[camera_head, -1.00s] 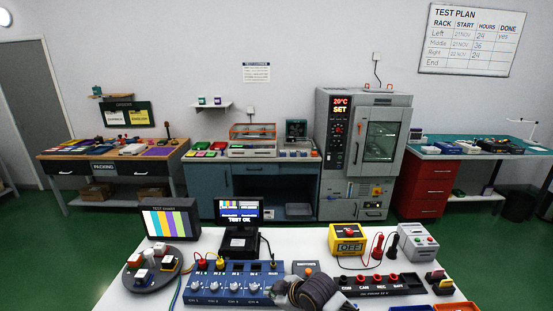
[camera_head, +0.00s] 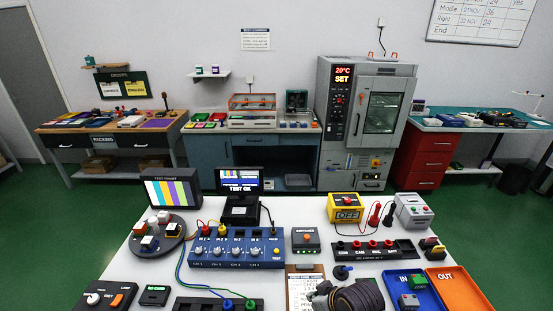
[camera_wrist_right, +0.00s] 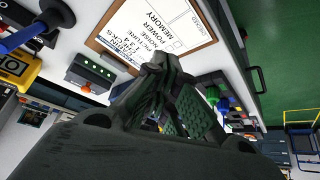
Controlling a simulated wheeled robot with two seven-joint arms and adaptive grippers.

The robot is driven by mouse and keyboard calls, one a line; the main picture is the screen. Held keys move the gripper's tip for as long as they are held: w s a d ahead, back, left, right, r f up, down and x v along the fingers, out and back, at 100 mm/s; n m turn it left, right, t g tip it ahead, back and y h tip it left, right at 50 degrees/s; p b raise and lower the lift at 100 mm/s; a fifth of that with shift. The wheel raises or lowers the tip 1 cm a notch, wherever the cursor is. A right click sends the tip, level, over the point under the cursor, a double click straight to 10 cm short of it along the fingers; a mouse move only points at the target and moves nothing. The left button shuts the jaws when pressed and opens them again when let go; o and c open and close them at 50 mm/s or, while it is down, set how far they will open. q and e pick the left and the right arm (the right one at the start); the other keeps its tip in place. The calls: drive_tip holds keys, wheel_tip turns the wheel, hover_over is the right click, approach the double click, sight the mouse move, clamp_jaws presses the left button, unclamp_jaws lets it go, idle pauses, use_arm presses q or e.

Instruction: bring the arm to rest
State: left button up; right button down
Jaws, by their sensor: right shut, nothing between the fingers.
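My right arm (camera_head: 358,296) comes in at the bottom of the head view, low over the near part of the white table (camera_head: 300,213). In the right wrist view my right gripper (camera_wrist_right: 156,72) is shut, its dark fingers together with nothing between them. A clipboard with a sheet (camera_wrist_right: 150,22) shows beyond the fingertips; in the head view the clipboard (camera_head: 302,290) lies just left of the arm. The arm hides part of the table's front. My left gripper is not in view.
A blue panel with knobs (camera_head: 238,250), a switch box (camera_head: 306,240), a yellow meter (camera_head: 345,208) and a black socket strip (camera_head: 374,249) stand on the table. Blue (camera_head: 428,293) and orange (camera_head: 459,285) trays lie right of the arm. An oven (camera_head: 366,125) stands behind.

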drive_tip(key=s+d+m+g+h, duration=0.25)
drive_tip(key=s+d+m, duration=0.25)
drive_tip(key=s+d, duration=0.55)
wheel_tip(320, 180, down, 33)
drive_tip(key=s, duration=0.2)
drive_tip(key=s+d+f+g, duration=0.1)
drive_tip(key=s+d+f, duration=0.1)
drive_tip(key=s+f, duration=0.8)
drive_tip(key=s+d+f+g+b, duration=0.1)
drive_tip(key=s+d+f, duration=0.1)
drive_tip(key=s+f, duration=0.9)
drive_tip(key=shift+s+d+f+n, duration=0.3)
drive_tip(key=shift+s+n, duration=0.1)
drive_tip(key=shift+s, duration=0.55)
drive_tip(key=shift+h, duration=0.25)
idle(2.1)
